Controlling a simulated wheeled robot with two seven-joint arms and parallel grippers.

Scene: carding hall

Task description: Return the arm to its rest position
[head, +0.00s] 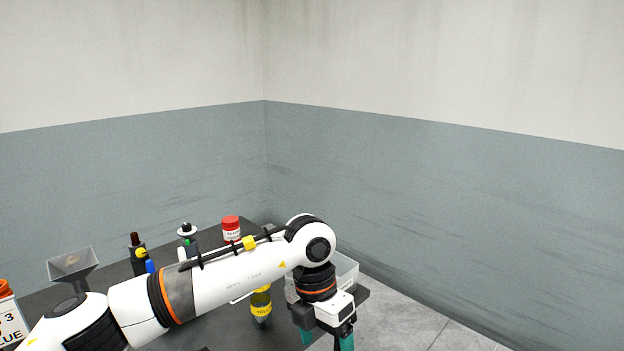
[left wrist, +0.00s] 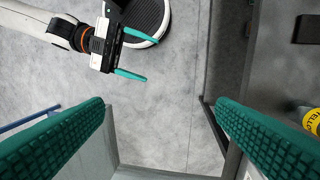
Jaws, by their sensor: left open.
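My left arm reaches in from the left in the head view, bent down at the wrist. Its gripper (head: 326,341) points down at the front right of the dark table (head: 215,335), in front of a clear bin (head: 346,270).
A yellow-labelled bottle (head: 261,304) stands just left of the gripper, partly behind the arm. A red-capped jar (head: 231,229), dark bottles (head: 138,255) and a funnel (head: 72,266) are behind the arm. The grey floor (head: 420,320) at right is clear.

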